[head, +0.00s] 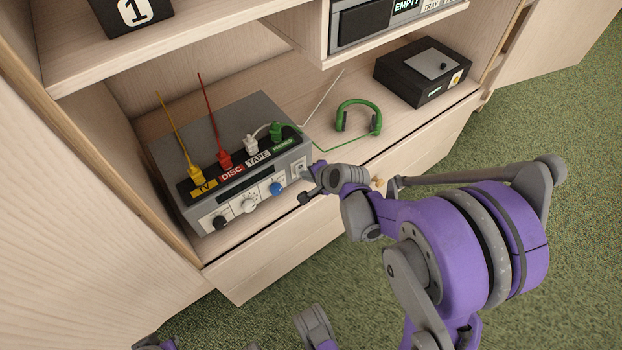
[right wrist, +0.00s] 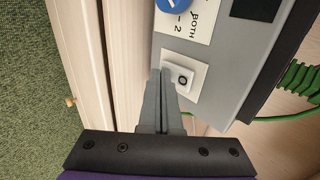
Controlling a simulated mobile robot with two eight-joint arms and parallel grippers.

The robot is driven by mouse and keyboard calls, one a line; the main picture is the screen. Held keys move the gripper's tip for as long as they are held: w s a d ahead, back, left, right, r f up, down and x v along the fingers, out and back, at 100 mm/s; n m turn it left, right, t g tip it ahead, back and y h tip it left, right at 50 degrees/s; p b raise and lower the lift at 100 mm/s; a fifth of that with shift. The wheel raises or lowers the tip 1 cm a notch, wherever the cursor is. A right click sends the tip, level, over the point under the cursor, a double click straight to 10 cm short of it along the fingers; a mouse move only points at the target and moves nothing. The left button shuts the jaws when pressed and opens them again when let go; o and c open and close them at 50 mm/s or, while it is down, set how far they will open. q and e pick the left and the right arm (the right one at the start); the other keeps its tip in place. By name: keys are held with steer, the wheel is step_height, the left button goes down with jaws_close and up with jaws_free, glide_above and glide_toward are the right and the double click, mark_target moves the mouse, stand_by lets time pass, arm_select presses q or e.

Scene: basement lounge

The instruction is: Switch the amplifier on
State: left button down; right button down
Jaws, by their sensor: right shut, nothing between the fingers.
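The amplifier (head: 228,180) is a grey box on the cabinet shelf, with knobs along its front and several plugs on top. Its white rocker switch (head: 299,168) is at the right end of the front panel. In the right wrist view the switch (right wrist: 182,79) shows a dark O mark on its visible part. My right gripper (head: 308,174) is shut and empty, with its tips at the switch. In the right wrist view the fingertips (right wrist: 160,76) overlap the switch's left edge; I cannot tell whether they touch it.
Yellow, red, white and green plugs (head: 276,131) stand on the amplifier, with cables rising from them. Green headphones (head: 358,114) lie to the right, with a green cable. A black box (head: 424,70) sits farther right. A shelf overhangs the back.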

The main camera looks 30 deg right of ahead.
steer(key=shift+w+f, duration=0.15)
steer(key=shift+w, duration=0.05)
stand_by(0.3)
steer(key=shift+r, duration=0.2)
steer(key=shift+r+p, duration=0.5)
steer(key=shift+r, duration=0.25)
steer(key=shift+s, duration=0.1)
